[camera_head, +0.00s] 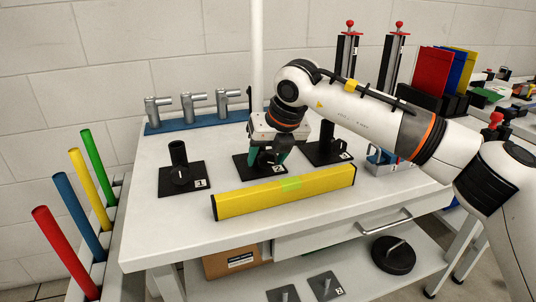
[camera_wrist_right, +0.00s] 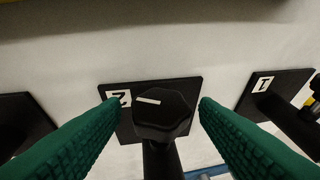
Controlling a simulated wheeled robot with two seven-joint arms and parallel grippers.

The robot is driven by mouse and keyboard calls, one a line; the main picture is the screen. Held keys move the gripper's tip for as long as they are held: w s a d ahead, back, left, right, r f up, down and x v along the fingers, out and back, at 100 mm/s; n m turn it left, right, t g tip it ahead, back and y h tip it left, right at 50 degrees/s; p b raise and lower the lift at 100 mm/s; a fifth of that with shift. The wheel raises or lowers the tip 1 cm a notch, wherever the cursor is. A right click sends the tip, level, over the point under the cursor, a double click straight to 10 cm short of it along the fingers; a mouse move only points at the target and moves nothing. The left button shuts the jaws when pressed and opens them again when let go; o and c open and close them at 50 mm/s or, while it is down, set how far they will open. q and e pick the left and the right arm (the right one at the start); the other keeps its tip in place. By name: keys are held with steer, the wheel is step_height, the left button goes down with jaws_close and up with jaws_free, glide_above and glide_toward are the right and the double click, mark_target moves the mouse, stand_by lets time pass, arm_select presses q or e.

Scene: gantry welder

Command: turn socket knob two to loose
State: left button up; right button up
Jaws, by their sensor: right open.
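Socket two is a black base plate (camera_head: 247,173) with a white label "2", between two similar sockets on the white table. Its black knob (camera_wrist_right: 163,118) shows clearly in the right wrist view, with a white line on its top running nearly left to right. My right gripper (camera_head: 268,158) is over socket two, with its green fingers pointing down. The fingers are open, one on each side of the knob. In the wrist view they appear apart from the knob. In the head view the gripper partly hides the knob. My left gripper is not in view.
Socket one (camera_head: 181,182) stands to the left and another socket (camera_head: 327,152) to the right. A yellow bar (camera_head: 240,203) lies just in front of the sockets. Grey metal pieces on a blue rack (camera_head: 196,121) stand behind. The table's front left is clear.

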steer(key=c, duration=1)
steer(key=shift+o, duration=0.2)
steer(key=h, duration=0.2)
steer(key=shift+s+a+n+t+h, duration=0.1)
steer(key=shift+a+n+t+h, duration=0.2)
steer(key=shift+t, duration=0.1)
steer(key=shift+h, duration=0.4)
steer(key=shift+a+n+t+h+b, duration=0.15)
steer(key=shift+n+t+h+b, duration=0.2)
steer(key=shift+t+h, duration=0.45)
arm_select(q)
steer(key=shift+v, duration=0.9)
arm_select(e)
steer(key=shift+h, duration=0.6)
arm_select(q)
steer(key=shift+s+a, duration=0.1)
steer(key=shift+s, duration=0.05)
